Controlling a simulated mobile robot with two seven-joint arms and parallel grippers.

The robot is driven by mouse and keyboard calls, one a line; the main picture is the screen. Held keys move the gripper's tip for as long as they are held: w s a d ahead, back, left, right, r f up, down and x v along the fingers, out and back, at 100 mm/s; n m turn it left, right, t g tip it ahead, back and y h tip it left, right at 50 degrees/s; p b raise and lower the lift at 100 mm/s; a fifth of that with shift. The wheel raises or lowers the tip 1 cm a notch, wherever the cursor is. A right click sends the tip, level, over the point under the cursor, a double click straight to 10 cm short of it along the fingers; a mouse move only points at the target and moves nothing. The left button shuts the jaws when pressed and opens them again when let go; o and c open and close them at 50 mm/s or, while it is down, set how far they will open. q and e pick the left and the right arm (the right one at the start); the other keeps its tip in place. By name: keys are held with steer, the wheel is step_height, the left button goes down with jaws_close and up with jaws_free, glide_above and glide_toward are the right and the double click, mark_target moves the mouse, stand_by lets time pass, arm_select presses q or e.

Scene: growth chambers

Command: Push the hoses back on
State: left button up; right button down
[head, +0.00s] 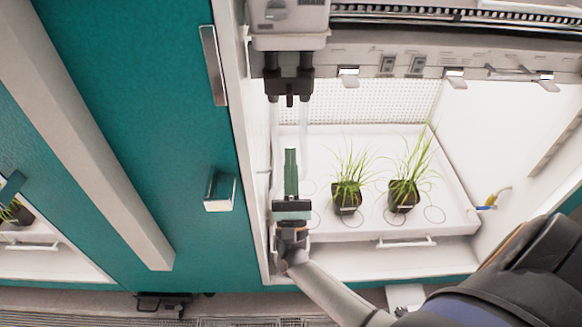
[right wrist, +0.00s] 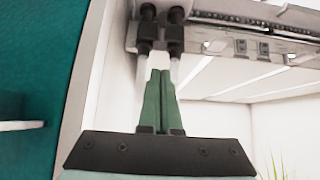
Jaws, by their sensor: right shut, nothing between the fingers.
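My right gripper (head: 291,156) points up inside the open chamber's left side, its green fingers shut together and empty. Above its tips, black fittings (head: 289,80) hang under a grey housing. A pale translucent hose (head: 275,125) runs down below the fittings, and another (head: 303,120) shows beside it. How far the hoses are seated is unclear. My left gripper is out of view.
Two potted grass plants (head: 347,200) (head: 404,196) stand on the white tray (head: 370,230), right of my gripper. A yellow and blue piece (head: 490,203) is at the right wall. The teal door panel (head: 150,120) lies left of the opening.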

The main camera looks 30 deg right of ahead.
mark_target(289, 93)
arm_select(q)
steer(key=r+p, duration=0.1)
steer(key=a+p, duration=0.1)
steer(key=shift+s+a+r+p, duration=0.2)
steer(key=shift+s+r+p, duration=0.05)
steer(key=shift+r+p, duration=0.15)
arm_select(e)
step_height(289, 93, up, 7)
steer(key=w+d, duration=0.1)
steer(key=w, duration=0.1)
steer(key=shift+w+d+r, duration=0.15)
steer(key=shift+w+d, duration=0.2)
steer(key=shift+w, duration=0.05)
